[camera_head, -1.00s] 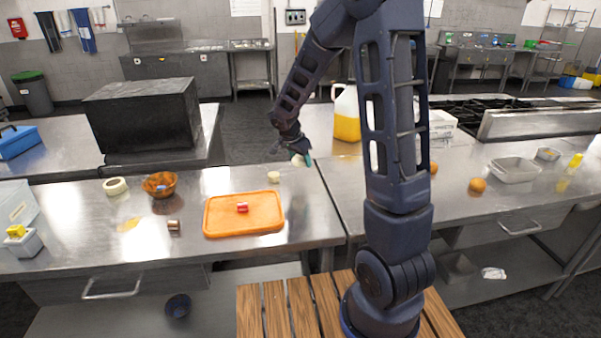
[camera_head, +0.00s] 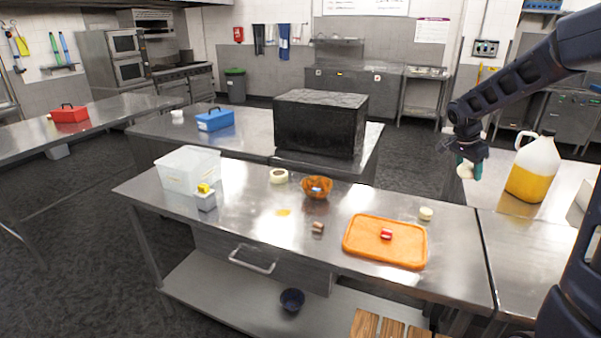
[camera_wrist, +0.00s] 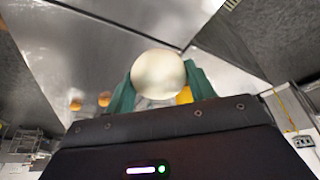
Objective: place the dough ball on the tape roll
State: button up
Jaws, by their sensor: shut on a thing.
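The dough ball (camera_wrist: 158,74) is pale and round, held between the two teal fingers of my gripper (camera_wrist: 160,88) in the wrist view. In the head view my gripper (camera_head: 467,168) is at the right, with the dough ball (camera_head: 464,170) small at its tip, apart from the table below. The tape roll (camera_head: 278,176) is a cream ring lying flat on the steel table, left of the orange bowl. It is well to the left of my gripper, and nothing rests on it.
The steel table (camera_head: 240,199) also bears an orange bowl (camera_head: 316,189), an orange tray (camera_head: 355,250) with a small red item, a copper-coloured cup (camera_head: 318,227), a pale round piece (camera_head: 426,214) and a clear bin (camera_head: 172,172). A black box (camera_head: 320,128) stands behind. A yellow jug (camera_head: 527,186) is right of my gripper.

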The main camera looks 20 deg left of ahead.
jog(key=w+a+r+n+t+y, duration=0.15)
jog(key=w+a, duration=0.25)
jog(key=a, duration=0.4)
jog(key=w+a+r+n, duration=0.1)
jog(key=w+a+n, duration=0.25)
jog(key=a, duration=0.35)
jog(key=n+g+y, duration=0.1)
jog(key=n+y, duration=0.4)
jog(key=n, duration=0.9)
send_over(284, 172)
jog(key=s+d, duration=0.1)
jog(key=s, duration=0.1)
jog(key=f, duration=1.9)
jog(key=shift+w+d, duration=0.1)
jog(key=shift+w, duration=0.15)
jog(key=shift+f, duration=0.1)
jog(key=o, duration=1)
jog(key=shift+o, duration=0.2)
